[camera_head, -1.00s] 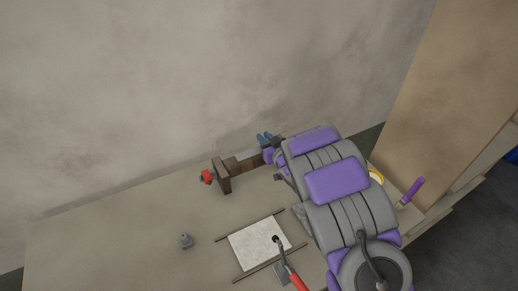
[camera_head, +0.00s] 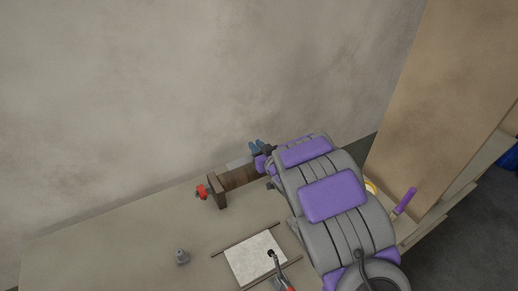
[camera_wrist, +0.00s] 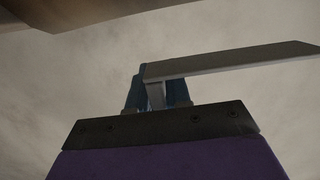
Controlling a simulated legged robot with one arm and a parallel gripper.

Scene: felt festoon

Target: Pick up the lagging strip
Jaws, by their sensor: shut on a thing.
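The lagging strip (camera_wrist: 235,60) is a flat grey piece in the wrist view, reaching from my gripper out to the right. My gripper (camera_wrist: 155,88) has blue fingers and is shut on the strip near its left end. In the head view my gripper (camera_head: 257,148) is beside the wall, at the far end of my arm. The strip (camera_head: 238,162) shows there as a small pale grey piece left of the fingers, just above a brown wooden beam (camera_head: 240,178). My arm hides part of the bench behind it.
The beam joins a brown upright block (camera_head: 217,192) with a red knob (camera_head: 201,192). A white sheet (camera_head: 252,258) lies between dark rods, with a red-handled tool over it. A small grey fitting (camera_head: 182,256) stands left. A tall tan panel (camera_head: 440,100) stands right.

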